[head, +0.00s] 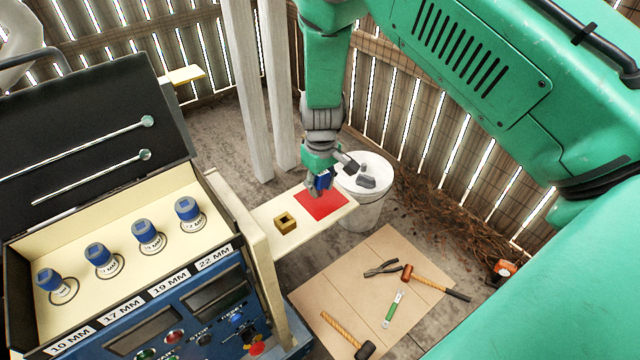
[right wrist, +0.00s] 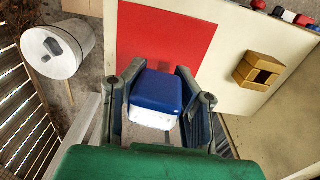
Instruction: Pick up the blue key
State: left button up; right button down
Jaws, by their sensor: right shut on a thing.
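The blue key (right wrist: 158,92) shows in the right wrist view as a block with a blue top and a white lower part. It sits between the two fingers of my right gripper (right wrist: 160,100), which is shut on it. In the head view the blue key (head: 324,180) is small and partly hidden by my right gripper (head: 317,190). Both are at the red square (head: 322,205) on the cream side shelf (head: 262,214). I cannot tell whether the key touches the shelf. My left gripper is not in view.
A brass square block (head: 285,223) sits on the shelf left of the red square. A white bucket (head: 365,205) stands close behind. The compressor panel (head: 190,300) with several blue-topped sockets is at left. Tools lie on a floor board (head: 345,285).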

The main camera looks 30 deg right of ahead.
notch_tip(320, 180, up, 10)
jog(key=shift+r+b, duration=0.1)
jog(key=shift+b, duration=0.5)
jog(key=shift+p, duration=0.5)
jog(key=s+a+p, duration=0.2)
jog(key=a+p, duration=0.1)
jog(key=a, duration=0.8)
jog(key=shift+s, duration=0.3)
jog(key=shift+p, duration=0.35)
